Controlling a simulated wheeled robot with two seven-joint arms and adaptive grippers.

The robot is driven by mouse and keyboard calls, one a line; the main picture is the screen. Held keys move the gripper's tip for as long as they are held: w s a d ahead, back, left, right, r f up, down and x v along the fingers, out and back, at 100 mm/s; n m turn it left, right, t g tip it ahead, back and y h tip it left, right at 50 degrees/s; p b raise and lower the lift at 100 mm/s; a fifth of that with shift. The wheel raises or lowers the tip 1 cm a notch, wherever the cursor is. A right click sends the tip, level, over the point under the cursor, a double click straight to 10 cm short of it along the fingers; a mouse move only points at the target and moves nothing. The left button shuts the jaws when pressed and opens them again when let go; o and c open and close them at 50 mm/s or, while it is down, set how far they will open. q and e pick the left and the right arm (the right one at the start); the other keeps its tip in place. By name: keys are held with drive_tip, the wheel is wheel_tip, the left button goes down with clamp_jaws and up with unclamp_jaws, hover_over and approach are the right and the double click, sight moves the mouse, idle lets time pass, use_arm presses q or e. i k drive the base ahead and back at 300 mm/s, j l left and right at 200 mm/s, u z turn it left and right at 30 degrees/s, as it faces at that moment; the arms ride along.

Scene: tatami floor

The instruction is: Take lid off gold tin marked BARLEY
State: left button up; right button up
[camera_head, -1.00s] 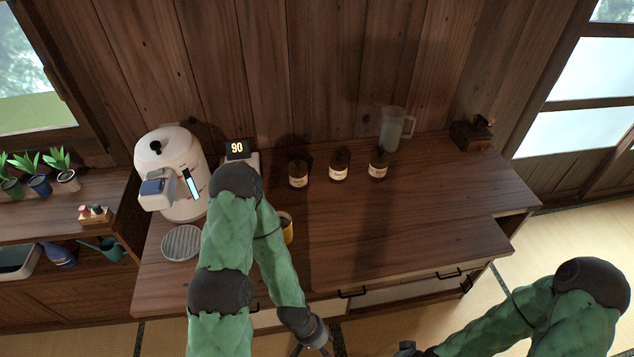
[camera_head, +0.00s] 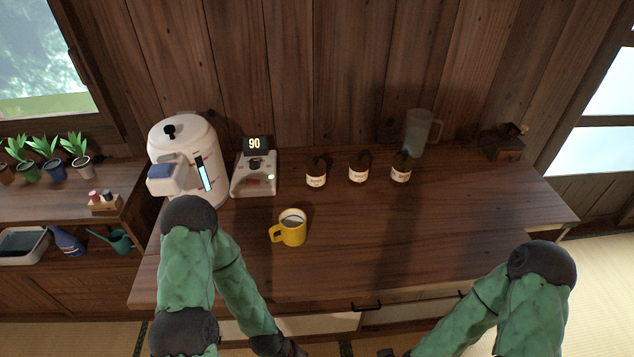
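Three small dark tins with pale labels stand upright in a row at the back of the counter: a left tin (camera_head: 316,179), a middle tin (camera_head: 358,174) and a right tin (camera_head: 401,173). The label writing is too small to read, so I cannot tell which is marked BARLEY. Their tops are dark and appear covered. My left gripper (camera_head: 294,350) is at the bottom edge, mostly cut off, well in front of the tins. My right gripper (camera_head: 387,353) is also at the bottom edge, barely showing. Neither touches a tin.
A white dispenser (camera_head: 190,160) and a device reading 90 (camera_head: 254,178) stand at back left. The counter's right front is clear.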

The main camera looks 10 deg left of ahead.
sight(359, 160)
drive_tip(key=l+u, duration=0.5)
drive_tip(key=l, duration=1.25)
drive_tip(key=k, duration=0.05)
